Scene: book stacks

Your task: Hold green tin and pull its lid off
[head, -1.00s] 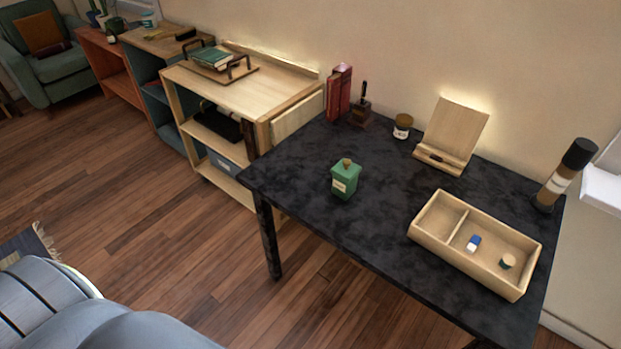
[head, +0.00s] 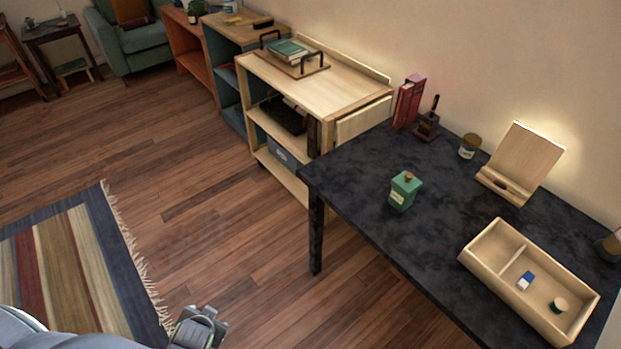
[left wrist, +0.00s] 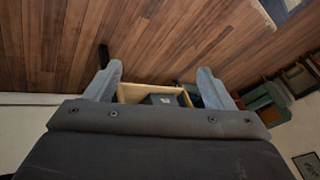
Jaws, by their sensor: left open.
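The green tin (head: 403,191) stands upright on the dark table in the head view, near its left edge. It has a pale label on its front and a small brown knob on top. It is not seen in the left wrist view. My left gripper (left wrist: 160,76) is open in the left wrist view, its two fingers wide apart with nothing held between them. It is well away from the tin. Part of my arm shows at the bottom left of the head view. My right gripper is out of view.
The dark table (head: 375,223) also holds a divided wooden tray (head: 484,269), a wooden stand (head: 521,160), a jar (head: 469,146) and red books (head: 408,102). A wooden cart (head: 312,92) stands left of the table. A striped rug (head: 85,265) lies on open floor.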

